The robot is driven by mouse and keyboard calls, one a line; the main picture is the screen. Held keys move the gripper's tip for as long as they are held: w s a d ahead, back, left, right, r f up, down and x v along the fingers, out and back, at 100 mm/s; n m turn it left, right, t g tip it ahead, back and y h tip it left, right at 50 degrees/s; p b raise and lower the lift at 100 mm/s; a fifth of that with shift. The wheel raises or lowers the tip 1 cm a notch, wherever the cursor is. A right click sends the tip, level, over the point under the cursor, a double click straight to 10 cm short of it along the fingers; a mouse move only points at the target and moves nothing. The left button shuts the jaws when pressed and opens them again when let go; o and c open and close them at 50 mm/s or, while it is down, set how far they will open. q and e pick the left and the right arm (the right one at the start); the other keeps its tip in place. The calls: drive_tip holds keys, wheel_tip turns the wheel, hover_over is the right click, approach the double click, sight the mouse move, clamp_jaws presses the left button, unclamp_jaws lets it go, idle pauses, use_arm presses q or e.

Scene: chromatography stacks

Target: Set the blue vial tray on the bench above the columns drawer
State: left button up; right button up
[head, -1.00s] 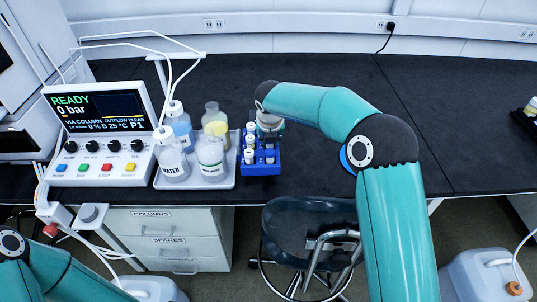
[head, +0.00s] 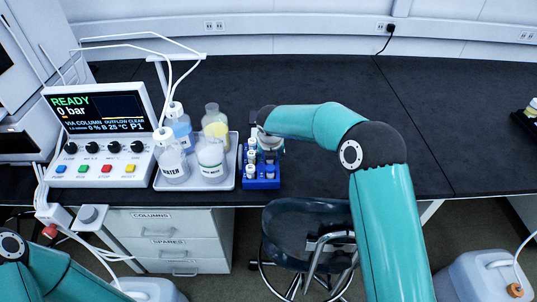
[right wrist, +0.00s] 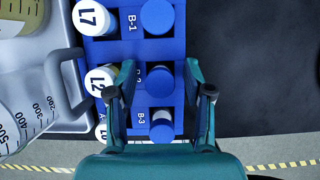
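The blue vial tray (head: 260,184) is on the bench near its front edge, just right of the white bottle tray. It holds several capped vials, with blue and white caps. In the right wrist view the blue tray (right wrist: 108,52) shows labels B-1, B-2 and B-3. My right gripper (right wrist: 158,68) is low over it, one finger between the two vial columns and the other at the tray's right side. Its fingers stand apart; whether they press on anything is unclear. The columns drawer (head: 163,222) is shut under the bench, left of the blue tray. My left gripper is out of view.
The white tray (head: 232,165), with several bottles, stands on the bench above the drawers. A pump console (head: 100,135) is at its left. The dark bench (head: 330,85) is clear behind and right of the right arm. A stool (head: 310,235) stands below the front edge.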

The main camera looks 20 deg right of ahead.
drive_tip(key=shift+r, duration=0.1)
drive_tip(key=v, duration=1.2)
drive_tip(key=shift+s, duration=0.1)
